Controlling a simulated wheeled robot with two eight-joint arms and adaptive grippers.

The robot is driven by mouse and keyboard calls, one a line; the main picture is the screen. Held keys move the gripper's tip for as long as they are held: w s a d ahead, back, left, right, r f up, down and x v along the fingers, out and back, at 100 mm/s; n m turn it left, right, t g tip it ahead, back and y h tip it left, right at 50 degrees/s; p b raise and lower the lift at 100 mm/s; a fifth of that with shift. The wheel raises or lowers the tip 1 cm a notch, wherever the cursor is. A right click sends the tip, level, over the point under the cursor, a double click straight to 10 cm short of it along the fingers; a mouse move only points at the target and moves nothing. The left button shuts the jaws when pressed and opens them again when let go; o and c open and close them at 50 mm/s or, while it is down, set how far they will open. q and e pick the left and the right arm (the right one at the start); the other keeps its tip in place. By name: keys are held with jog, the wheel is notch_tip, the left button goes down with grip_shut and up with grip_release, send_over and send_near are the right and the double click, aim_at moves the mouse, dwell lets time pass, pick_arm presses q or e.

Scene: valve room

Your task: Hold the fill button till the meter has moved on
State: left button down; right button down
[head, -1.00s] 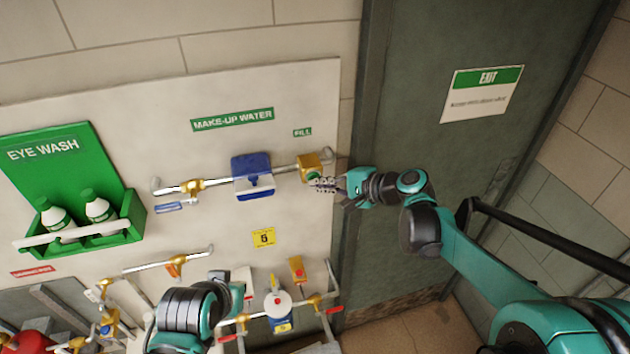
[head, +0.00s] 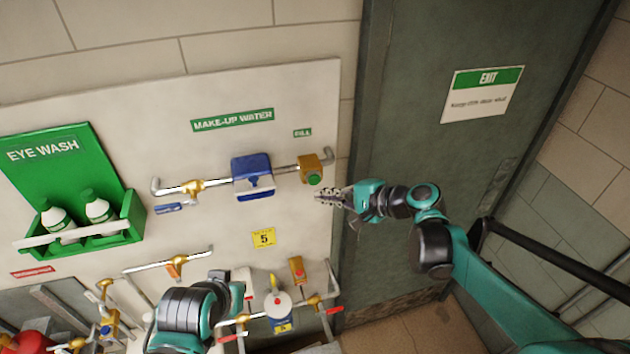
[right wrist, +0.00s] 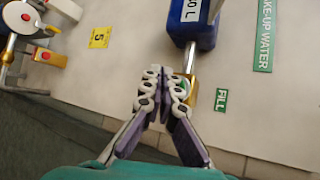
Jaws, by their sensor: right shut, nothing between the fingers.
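The green fill button (head: 314,180) sits on the front of a brass block (head: 309,167) at the right end of the make-up water pipe. The blue meter (head: 253,177) is on the same pipe to its left; its reading is too small to tell. My right gripper (head: 322,197) is shut and empty, just below and right of the button, apart from it. In the right wrist view its closed fingers (right wrist: 162,75) partly hide the brass block and button. My left arm (head: 190,310) shows at the lower middle; its gripper cannot be made out clearly.
A blue-handled brass valve (head: 193,187) is left of the meter. The green eye wash holder (head: 90,228) with bottles is at the left. More pipes and valves (head: 280,305) are below. A grey door (head: 420,110) stands at the right.

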jog(key=s, duration=0.1)
jog(key=s+d, duration=0.1)
jog(key=s, duration=0.1)
dwell(0.5)
jog(key=s+d+f+n+h+b, duration=0.3)
jog(key=s+d+f+b, duration=0.2)
jog(key=f+b, duration=0.6)
jog(key=s+d+f+n+h+b, duration=0.3)
jog(key=s+d+f+b, duration=0.3)
jog(key=f+b, duration=0.5)
jog(key=s+d+f+n+h+b, duration=0.4)
jog(key=f+b, duration=0.8)
jog(key=f, duration=0.8)
jog(key=shift+s+d+h, duration=0.5)
jog(key=shift+s+d, duration=0.25)
jog(key=shift+s, duration=0.35)
